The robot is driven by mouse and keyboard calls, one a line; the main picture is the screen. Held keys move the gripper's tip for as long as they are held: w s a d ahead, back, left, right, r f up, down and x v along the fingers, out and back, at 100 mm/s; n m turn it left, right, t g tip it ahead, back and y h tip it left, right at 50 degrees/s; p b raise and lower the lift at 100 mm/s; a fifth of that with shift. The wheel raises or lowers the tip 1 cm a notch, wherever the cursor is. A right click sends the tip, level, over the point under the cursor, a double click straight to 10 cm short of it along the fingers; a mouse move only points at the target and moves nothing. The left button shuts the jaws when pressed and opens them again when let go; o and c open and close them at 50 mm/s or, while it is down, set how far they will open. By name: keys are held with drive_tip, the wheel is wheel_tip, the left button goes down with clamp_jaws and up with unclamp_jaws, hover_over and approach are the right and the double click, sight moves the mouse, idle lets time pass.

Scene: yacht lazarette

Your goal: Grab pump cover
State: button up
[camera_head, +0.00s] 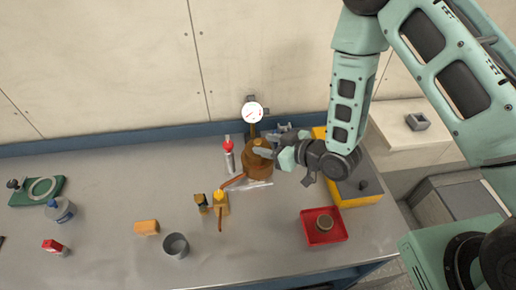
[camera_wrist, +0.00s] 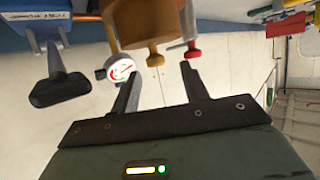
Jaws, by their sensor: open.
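A round bronze-brown pump body (camera_head: 258,168) stands on the bench below a white dial gauge (camera_head: 252,112). Its stepped top with a small knob (camera_head: 259,143) looks like the pump cover, though I cannot be sure. My gripper (camera_head: 270,147) is at the right side of this top, its open fingers partly hiding it. In the wrist view, my gripper (camera_wrist: 160,72) is open with nothing between the fingers. The bronze body (camera_wrist: 145,22) shows beyond the fingertips, with a brass knob (camera_wrist: 155,57) and the gauge (camera_wrist: 119,69) near them. Contact cannot be told.
Brass fittings (camera_head: 212,203) lie in front. A red tray (camera_head: 335,217) holds a round brown part (camera_head: 324,222). A grey cup (camera_head: 176,245) and an orange block (camera_head: 147,227) stand front left.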

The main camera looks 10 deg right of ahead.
sight(258, 141)
drive_tip(key=p+x, duration=0.2)
drive_tip(key=x, duration=0.1)
drive_tip(key=shift+w+f, duration=0.2)
drive_tip(key=shift+w, duration=0.05)
drive_tip(key=shift+w+a+f, duration=0.25)
drive_tip(key=shift+w+f, duration=0.05)
drive_tip(key=shift+f, duration=0.05)
clamp_jaws()
drive_tip(key=shift+r, duration=0.2)
